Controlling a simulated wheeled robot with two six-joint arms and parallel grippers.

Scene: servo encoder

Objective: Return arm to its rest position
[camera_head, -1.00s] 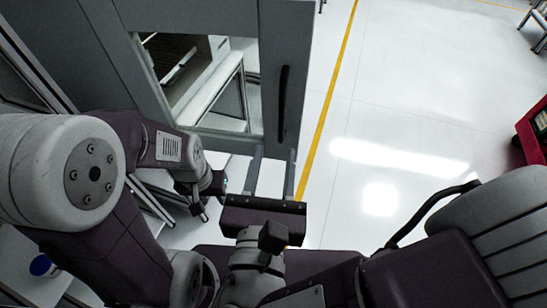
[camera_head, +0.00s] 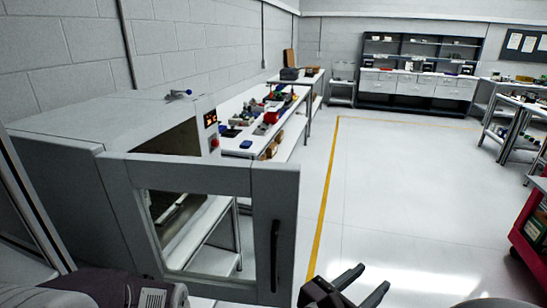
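A grey machine (camera_head: 85,130) stands at the left. Its windowed door (camera_head: 285,190) with a black handle (camera_head: 275,255) appears swung open. A cluttered white bench (camera_head: 290,125) runs behind. A red cart (camera_head: 525,245) is at the right edge. The middle floor is clear.

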